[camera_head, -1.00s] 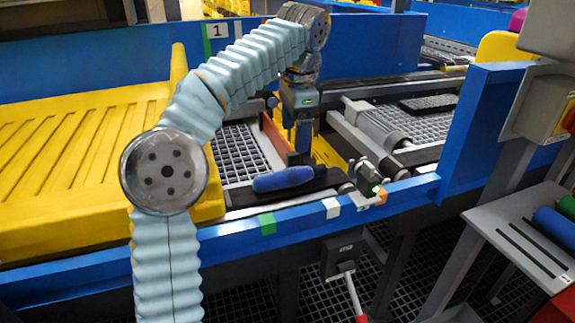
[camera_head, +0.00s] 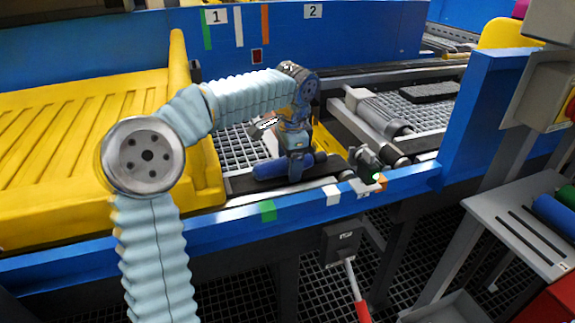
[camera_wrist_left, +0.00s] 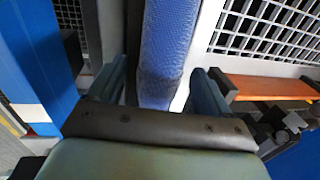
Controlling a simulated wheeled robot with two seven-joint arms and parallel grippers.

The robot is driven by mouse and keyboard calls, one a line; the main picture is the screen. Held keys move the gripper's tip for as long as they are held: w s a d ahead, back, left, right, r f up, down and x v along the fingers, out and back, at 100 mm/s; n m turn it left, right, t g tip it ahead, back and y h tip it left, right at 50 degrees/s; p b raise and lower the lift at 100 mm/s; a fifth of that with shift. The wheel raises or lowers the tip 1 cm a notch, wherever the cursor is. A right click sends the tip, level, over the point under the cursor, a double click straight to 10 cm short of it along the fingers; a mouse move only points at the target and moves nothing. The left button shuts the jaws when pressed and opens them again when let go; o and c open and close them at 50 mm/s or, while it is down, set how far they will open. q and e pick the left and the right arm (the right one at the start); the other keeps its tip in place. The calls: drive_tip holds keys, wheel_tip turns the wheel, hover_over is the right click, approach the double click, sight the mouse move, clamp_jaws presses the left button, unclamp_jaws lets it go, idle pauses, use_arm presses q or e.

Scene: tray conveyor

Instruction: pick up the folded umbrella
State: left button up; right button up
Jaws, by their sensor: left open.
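The folded umbrella is a blue, rounded roll (camera_head: 268,170) lying on a dark strip beside the conveyor's front rail. It also shows in the left wrist view (camera_wrist_left: 168,40), running up the picture with a fine textured cover. My left gripper (camera_head: 298,166) is down at the umbrella's right part and hides some of it. In the left wrist view my left gripper (camera_wrist_left: 158,90) is open, with one finger on each side of the umbrella and a visible gap at the right finger. My right gripper is not in view.
A yellow slatted tray (camera_head: 70,150) stands at the left. A blue front rail (camera_head: 230,222) runs along the near side, with a small black sensor (camera_head: 366,160) right of the gripper. A blue post (camera_head: 480,115) rises at the right. Grey grating (camera_head: 235,145) lies behind the umbrella.

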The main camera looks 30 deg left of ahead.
use_arm(q)
drive_tip(key=shift+c, duration=0.2)
drive_tip(key=c, duration=1.3)
